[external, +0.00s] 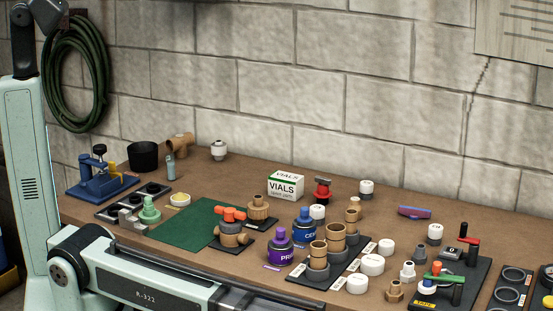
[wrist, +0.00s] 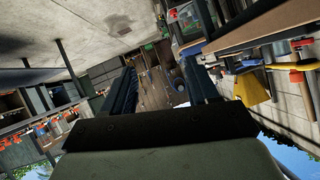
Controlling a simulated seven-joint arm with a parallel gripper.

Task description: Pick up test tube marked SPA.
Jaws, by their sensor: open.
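I cannot pick out a test tube marked SPA in either view; small labels on the bench are too small to read. My gripper (wrist: 161,84) shows in the wrist view with its two dark fingers spread apart and nothing between them. The wrist view looks out over the surrounding room, not the bench top. In the external view my gripper is out of frame; only pale arm links show at the left and along the bottom, hiding the bench's front edge.
The brown bench (external: 350,205) is crowded. It holds a black tray of tan fittings (external: 346,259), a purple bottle (external: 280,250), a blue bottle (external: 304,227), a VIALS box (external: 286,187), a green mat (external: 190,222) and a black cup (external: 143,156). A block wall stands behind.

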